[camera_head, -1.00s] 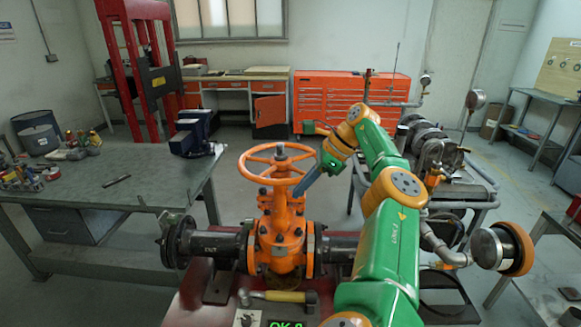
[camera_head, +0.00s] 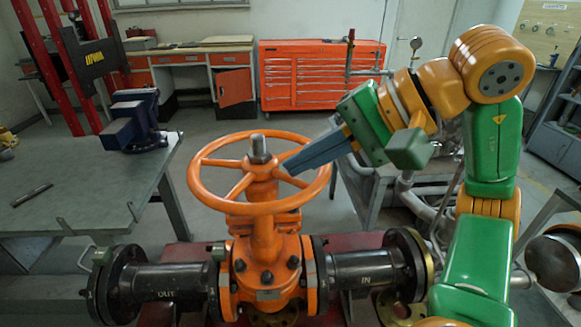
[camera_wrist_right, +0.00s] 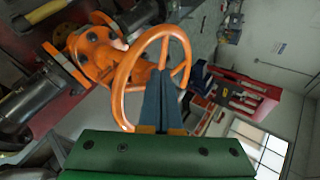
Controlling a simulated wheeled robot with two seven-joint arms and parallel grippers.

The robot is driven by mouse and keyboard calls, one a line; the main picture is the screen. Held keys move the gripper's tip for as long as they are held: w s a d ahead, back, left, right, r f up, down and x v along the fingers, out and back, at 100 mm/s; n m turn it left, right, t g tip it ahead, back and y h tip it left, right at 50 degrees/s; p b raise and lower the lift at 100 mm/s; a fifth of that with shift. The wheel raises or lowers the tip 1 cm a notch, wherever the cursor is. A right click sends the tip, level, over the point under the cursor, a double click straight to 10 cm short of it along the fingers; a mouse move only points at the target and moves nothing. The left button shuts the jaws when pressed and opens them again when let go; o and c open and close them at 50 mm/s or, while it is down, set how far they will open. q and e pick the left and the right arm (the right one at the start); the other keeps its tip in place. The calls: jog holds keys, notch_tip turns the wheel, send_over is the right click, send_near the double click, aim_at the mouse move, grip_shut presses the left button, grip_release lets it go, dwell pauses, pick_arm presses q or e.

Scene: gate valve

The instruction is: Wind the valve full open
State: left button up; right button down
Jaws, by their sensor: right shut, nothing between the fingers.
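The orange gate valve (camera_head: 265,268) stands upright in the middle of the head view, between black pipes marked OUT and IN. Its orange handwheel (camera_head: 207,198) lies level on top, and a grey threaded stem (camera_head: 260,149) sticks up through the hub. My right gripper (camera_head: 287,169) is shut with nothing in it. Its blue-grey fingers reach across the wheel's right side, with the tips inside the ring, close to the hub. In the right wrist view the fingers (camera_wrist_right: 164,76) overlap the handwheel (camera_wrist_right: 122,76); contact cannot be told. My left gripper is out of view.
A grey workbench (camera_head: 95,190) with a blue vise (camera_head: 135,120) is at the left. An orange tool chest (camera_head: 318,90) stands at the back. A pipe-laden bench (camera_head: 365,212) is behind my right arm. The floor between bench and chest is clear.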

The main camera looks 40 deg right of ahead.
aim_at(281, 206)
jog(key=a+f, duration=0.1)
jog(key=w+a+f, duration=0.1)
jog(key=b, duration=0.1)
jog(key=shift+w+a+f, duration=0.25)
jog(key=shift+a+f, duration=0.15)
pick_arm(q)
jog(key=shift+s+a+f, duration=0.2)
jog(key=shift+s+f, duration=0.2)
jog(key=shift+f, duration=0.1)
pick_arm(e)
jog(key=x, duration=0.5)
jog(key=shift+w+d, duration=0.2)
jog(key=shift+w, duration=0.2)
jog(key=shift+s, duration=0.15)
